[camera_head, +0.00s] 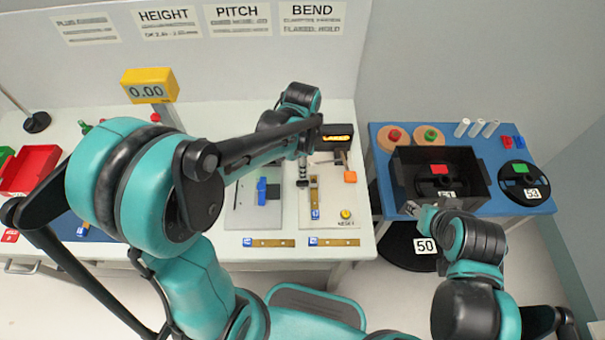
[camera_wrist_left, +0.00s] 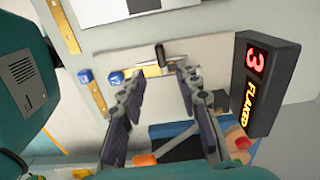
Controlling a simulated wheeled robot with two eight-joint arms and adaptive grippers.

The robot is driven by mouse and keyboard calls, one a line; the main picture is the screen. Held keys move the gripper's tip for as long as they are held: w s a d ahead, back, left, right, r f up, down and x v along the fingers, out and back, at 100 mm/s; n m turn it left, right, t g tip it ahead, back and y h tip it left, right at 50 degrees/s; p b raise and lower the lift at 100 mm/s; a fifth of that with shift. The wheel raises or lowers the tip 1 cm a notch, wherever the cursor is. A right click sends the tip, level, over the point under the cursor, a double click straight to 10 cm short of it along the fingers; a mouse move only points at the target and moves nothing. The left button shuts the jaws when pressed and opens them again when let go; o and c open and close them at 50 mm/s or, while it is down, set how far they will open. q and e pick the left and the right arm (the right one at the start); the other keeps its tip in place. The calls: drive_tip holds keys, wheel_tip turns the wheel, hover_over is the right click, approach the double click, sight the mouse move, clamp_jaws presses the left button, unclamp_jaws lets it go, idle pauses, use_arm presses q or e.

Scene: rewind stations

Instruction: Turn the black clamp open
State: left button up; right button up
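The black clamp (camera_wrist_left: 160,54) shows in the left wrist view as a small dark upright handle at the edge of a pale plate, beside a brass strip (camera_wrist_left: 152,71) with a blue tag (camera_wrist_left: 115,78). My left gripper (camera_wrist_left: 160,70) is open, its two dark fingers apart, with the clamp in line with the gap just past the fingertips. I see no contact. In the head view my left gripper (camera_head: 303,172) points down over the pale station plate (camera_head: 345,207) and hides most of the clamp. My right gripper (camera_head: 424,210) is beside the black bin; its fingers are unclear.
A black display box (camera_wrist_left: 265,82) reading "3" and "FLAKED" stands close right of my left gripper in the wrist view. Two brass strips (camera_head: 268,243) lie at the table's front edge. A black bin (camera_head: 468,160) stands on the blue table (camera_head: 380,135) at right.

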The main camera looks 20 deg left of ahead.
sight(307, 184)
use_arm(q)
wheel_tip(307, 184, down, 8)
drive_tip(key=b, duration=0.2)
drive_tip(key=shift+w+r+b, duration=0.1)
drive_tip(key=shift+r+b, duration=0.05)
drive_tip(key=shift+b, duration=0.2)
clamp_jaws()
